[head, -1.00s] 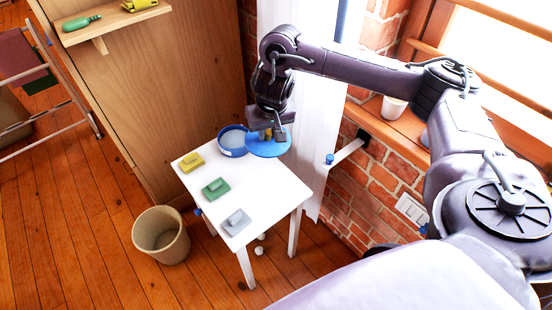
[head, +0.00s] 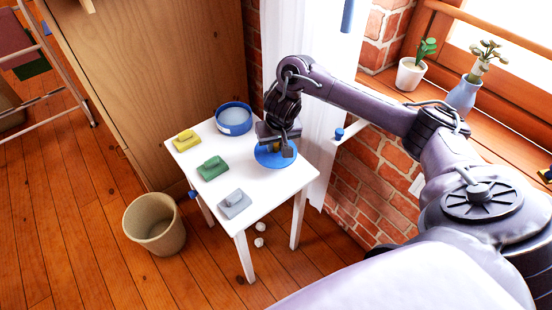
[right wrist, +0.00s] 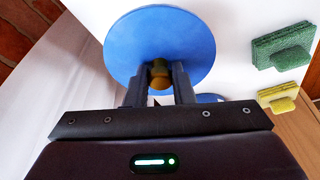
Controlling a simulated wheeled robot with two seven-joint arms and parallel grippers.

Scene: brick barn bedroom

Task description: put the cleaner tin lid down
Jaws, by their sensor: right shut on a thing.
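The cleaner tin lid (head: 262,159) is a flat blue disc with a brownish-yellow knob. My right gripper (head: 281,148) is shut on the knob, above the lid. In the right wrist view the lid (right wrist: 160,35) is face-on, its knob (right wrist: 160,73) between the fingers. The lid is level over the right part of the white table (head: 257,190); I cannot tell whether it touches the top. The open blue tin (head: 234,120) with pale contents stands at the table's back corner, apart from the lid. My left gripper is not in view.
A yellow (head: 187,141), a green (head: 212,168) and a grey block (head: 235,204) with grips lie along the table's left side. A wicker bin (head: 155,225) stands on the floor. The brick wall and sill with a potted plant (head: 411,72) are at right.

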